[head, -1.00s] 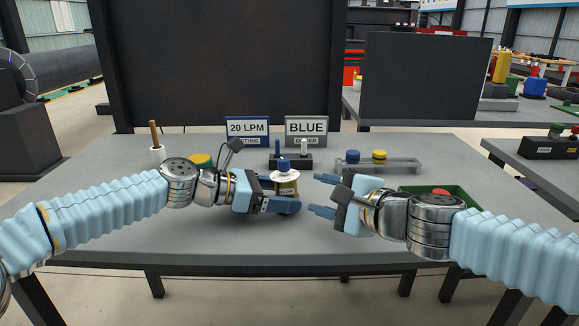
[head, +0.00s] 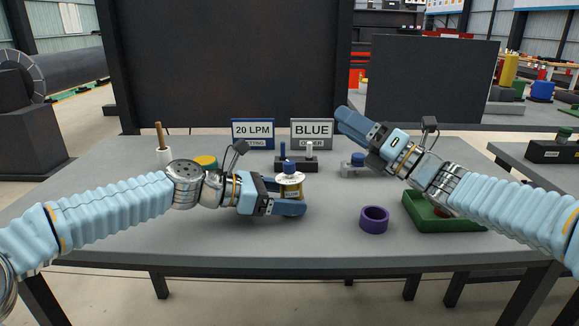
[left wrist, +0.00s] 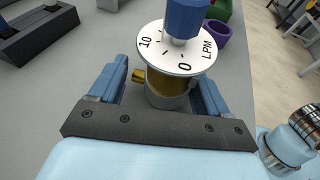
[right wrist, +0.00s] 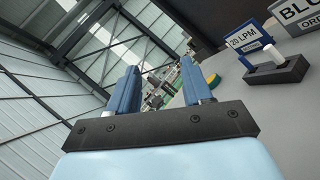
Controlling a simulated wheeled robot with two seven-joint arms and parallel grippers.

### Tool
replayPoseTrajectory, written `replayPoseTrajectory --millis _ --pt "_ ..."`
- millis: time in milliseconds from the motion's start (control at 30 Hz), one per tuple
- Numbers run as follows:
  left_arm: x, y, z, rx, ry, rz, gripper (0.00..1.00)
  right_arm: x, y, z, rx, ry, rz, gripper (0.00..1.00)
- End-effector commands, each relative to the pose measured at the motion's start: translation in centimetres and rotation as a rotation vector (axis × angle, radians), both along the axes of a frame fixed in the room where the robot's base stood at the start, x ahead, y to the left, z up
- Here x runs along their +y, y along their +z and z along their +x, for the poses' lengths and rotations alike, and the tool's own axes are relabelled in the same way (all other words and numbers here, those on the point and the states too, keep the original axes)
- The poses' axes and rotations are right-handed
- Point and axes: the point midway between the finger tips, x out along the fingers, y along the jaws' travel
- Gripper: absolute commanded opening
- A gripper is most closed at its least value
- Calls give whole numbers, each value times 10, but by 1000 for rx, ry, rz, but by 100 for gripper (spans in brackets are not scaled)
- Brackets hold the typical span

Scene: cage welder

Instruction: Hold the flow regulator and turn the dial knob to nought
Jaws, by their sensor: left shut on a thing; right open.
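The flow regulator (head: 290,188) stands near the middle of the table, a brass-coloured body under a white dial disc. In the left wrist view the disc (left wrist: 172,56) reads 0, 10 and LPM, and the blue dial knob (left wrist: 187,17) sits above it. I cannot tell which mark the knob points to. My left gripper (head: 287,197) is shut on the regulator's body, one finger on each side. My right gripper (head: 352,126) is open and empty, raised to the right of the regulator and apart from it. Its two fingers show spread in the right wrist view (right wrist: 160,82).
Behind the regulator stand a 20 LPM sign (head: 252,133), a BLUE sign (head: 312,133) and a black block with posts (head: 297,164). A purple ring (head: 374,220) and a green tray (head: 425,222) lie at right. A grey rack (head: 349,171) is partly hidden by my right gripper.

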Motion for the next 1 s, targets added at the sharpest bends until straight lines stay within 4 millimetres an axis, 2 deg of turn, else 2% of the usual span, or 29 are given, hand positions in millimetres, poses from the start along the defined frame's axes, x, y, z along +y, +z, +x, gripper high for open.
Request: replayPoseTrajectory --millis 100,200,367,467,567,800,1000 --pt "0 0 0 0 0 -1 38 3 -31 -14 -211 63 -279 50" --pt "0 0 0 0 0 -1 38 3 -55 -26 -346 125 -450 50" --pt "0 0 0 0 0 -1 38 1 -79 -37 -457 197 -590 50" --pt "0 0 0 0 0 -1 38 6 -84 -38 -480 215 -617 50" --pt "0 0 0 0 0 -1 38 20 -84 -35 -484 218 -620 50" --pt "0 0 0 0 0 -1 38 71 -84 -20 -483 217 -619 50" --pt "0 0 0 0 0 -1 38 102 -84 -9 -481 214 -618 50"
